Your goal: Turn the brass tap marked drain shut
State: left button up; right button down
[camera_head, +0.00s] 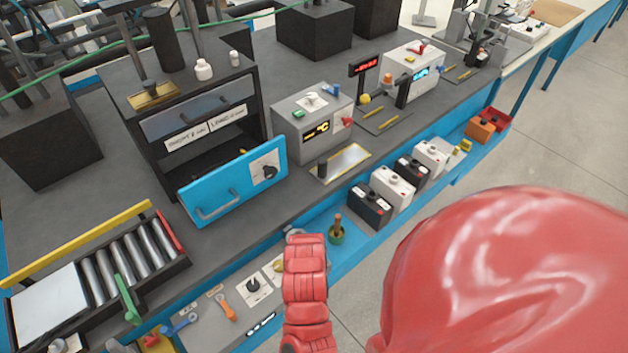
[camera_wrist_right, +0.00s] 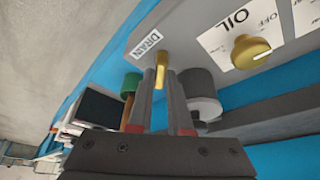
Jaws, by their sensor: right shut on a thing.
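In the right wrist view, the brass tap (camera_wrist_right: 161,71) sits beside a white label reading DRAIN (camera_wrist_right: 147,44) on a grey panel. My right gripper (camera_wrist_right: 162,82) is shut on the tap, one grey finger on each side. The fingers hide its lower part, and I cannot tell how far it is turned. A second brass knob (camera_wrist_right: 250,51), on a white plate marked OIL and OFF, stands to the right, apart from the fingers. In the head view, my red right arm reaches down to the bench's front edge and hides the tap. My left gripper is not in view.
Black and white batteries (camera_head: 370,204) line the blue shelf beyond. A blue drawer front (camera_head: 225,193) juts out at the left. A roller tray (camera_head: 170,262) lies farther left.

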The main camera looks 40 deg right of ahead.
jog(key=m+b, duration=0.2)
jog(key=m+g+h+b, duration=0.1)
jog(key=m+b, duration=0.1)
jog(key=shift+w+f+m, duration=0.15)
jog(key=shift+f+m, duration=0.05)
jog(key=shift+m, duration=0.1)
jog(key=shift+a+m+g+b, duration=0.1)
jog(key=shift+m+g+b, duration=0.35)
jog(key=shift+m, duration=0.25)
jog(key=shift+r+m+g+b, duration=0.15)
jog(key=shift+m+g+b, duration=0.25)
jog(key=shift+m, duration=0.5)
jog(key=c, duration=0.8)
grip_release()
jog(key=shift+c, duration=0.2)
jog(key=shift+r, duration=0.1)
